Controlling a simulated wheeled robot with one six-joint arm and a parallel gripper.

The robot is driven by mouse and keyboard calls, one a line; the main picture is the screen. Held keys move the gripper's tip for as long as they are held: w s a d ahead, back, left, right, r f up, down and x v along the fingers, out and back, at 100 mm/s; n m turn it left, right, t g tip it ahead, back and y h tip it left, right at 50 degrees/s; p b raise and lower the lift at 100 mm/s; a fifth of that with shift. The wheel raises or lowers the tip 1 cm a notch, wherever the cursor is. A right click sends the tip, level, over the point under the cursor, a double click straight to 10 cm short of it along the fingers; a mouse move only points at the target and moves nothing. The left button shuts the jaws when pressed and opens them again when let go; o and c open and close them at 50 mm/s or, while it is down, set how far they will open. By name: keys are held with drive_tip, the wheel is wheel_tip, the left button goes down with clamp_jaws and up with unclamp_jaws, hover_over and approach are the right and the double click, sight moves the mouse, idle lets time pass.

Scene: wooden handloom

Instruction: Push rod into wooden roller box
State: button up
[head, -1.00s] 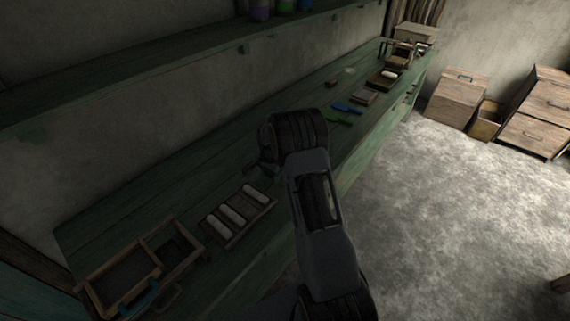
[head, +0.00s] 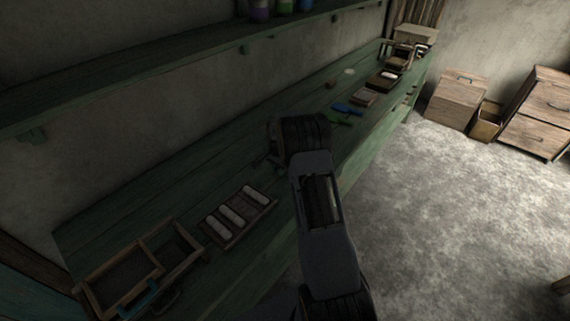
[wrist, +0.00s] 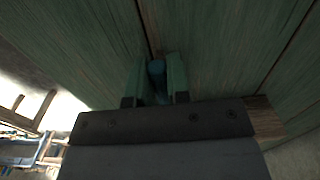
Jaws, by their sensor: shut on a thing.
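A shallow wooden box with several white rollers (head: 264,205) lies on the green bench, left of my arm in the head view. A smaller wooden box with one white roller (head: 378,84) stands farther along the bench; I cannot tell which is the task's roller box. In the wrist view my gripper (wrist: 157,78) has green fingers shut on a blue rod-like piece (wrist: 157,68), whose rounded end shows between them. Green planks lie behind it; whether it touches them is unclear. In the head view my arm hides the fingers and the held piece.
A divided wooden tray with a blue handle (head: 158,262) sits at the near left end of the bench. A blue tool (head: 347,108) and a green tool (head: 341,122) lie beyond my arm. A shelf (head: 130,82) runs above the bench. Bare bench lies behind the roller box.

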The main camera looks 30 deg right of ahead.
drive_tip(key=w+d, duration=0.1)
drive_tip(key=d, duration=0.3)
drive_tip(key=w+d, duration=0.1)
drive_tip(key=d, duration=0.1)
drive_tip(key=shift+w+d, duration=0.25)
drive_tip(key=shift+w, duration=0.1)
drive_tip(key=o, duration=0.9)
drive_tip(key=shift+c, duration=0.2)
drive_tip(key=shift+r+p, duration=1.75)
drive_tip(key=shift+r, duration=1.8)
